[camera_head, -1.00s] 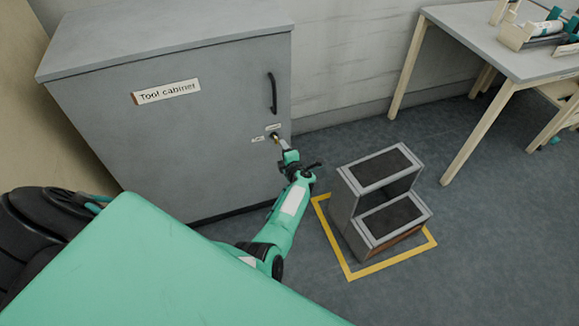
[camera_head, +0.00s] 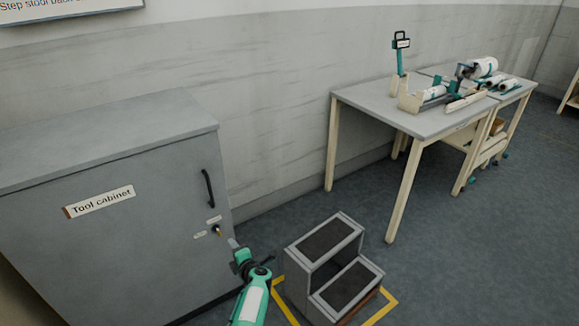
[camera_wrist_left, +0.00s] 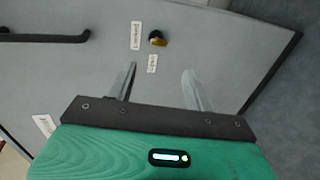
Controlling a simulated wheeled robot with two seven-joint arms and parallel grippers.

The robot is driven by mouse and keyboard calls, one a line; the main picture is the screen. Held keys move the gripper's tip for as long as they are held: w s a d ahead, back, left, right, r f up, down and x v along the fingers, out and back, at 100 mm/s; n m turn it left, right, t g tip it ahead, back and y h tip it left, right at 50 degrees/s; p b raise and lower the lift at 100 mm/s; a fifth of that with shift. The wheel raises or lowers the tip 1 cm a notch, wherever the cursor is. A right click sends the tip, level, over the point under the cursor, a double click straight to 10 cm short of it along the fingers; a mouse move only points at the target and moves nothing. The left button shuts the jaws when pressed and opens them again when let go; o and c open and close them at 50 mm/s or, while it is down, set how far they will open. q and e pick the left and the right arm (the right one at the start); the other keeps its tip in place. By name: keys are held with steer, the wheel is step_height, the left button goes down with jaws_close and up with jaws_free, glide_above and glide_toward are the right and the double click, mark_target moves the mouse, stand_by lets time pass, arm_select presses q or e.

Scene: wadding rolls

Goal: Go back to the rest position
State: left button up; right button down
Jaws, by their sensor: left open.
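My left gripper (camera_head: 234,243) is in front of the grey tool cabinet (camera_head: 120,240), just below and right of the cabinet's lock. In the left wrist view its two fingers (camera_wrist_left: 158,82) are apart with nothing between them. The lock (camera_wrist_left: 157,38) has a brass-coloured part and stands beyond the fingertips, apart from them. The lock also shows in the head view (camera_head: 216,230), with small labels beside it. The cabinet door looks closed. My right gripper is in no view.
A grey two-step stool (camera_head: 335,265) stands inside a yellow floor outline (camera_head: 386,304), right of my left arm. A table (camera_head: 400,115) with white rolls (camera_head: 484,67) stands along the wall at the right. The floor (camera_head: 480,250) in front of the table is clear.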

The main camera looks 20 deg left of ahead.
arm_select(q)
steer(key=s+d+f+m+g+h+p, duration=0.1)
steer(key=s+d+f+m+h+p, duration=0.35)
steer(key=s+f+m, duration=0.8)
steer(key=s+d+f+m+h+p, duration=0.2)
steer(key=s+d+f+m+h, duration=0.55)
steer(key=s, duration=0.75)
steer(key=s+f+m+g+p, duration=0.1)
steer(key=s+f+m+g, duration=0.1)
steer(key=s, duration=0.9)
steer(key=s+a+f+m+g+p, duration=0.1)
steer(key=s+f+m+g, duration=0.2)
steer(key=s, duration=0.8)
steer(key=s+f+m+g+p, duration=0.1)
steer(key=s+m, duration=0.4)
steer(key=s, duration=0.6)
steer(key=shift+s+a+f+g+y, duration=0.15)
steer(key=shift+s+f+g+y, duration=0.2)
steer(key=shift+f+g, duration=0.45)
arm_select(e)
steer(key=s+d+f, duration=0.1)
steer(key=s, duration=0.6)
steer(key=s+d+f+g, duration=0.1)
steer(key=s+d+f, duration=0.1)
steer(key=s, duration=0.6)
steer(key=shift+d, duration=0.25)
arm_select(q)
steer(key=shift+r, duration=0.15)
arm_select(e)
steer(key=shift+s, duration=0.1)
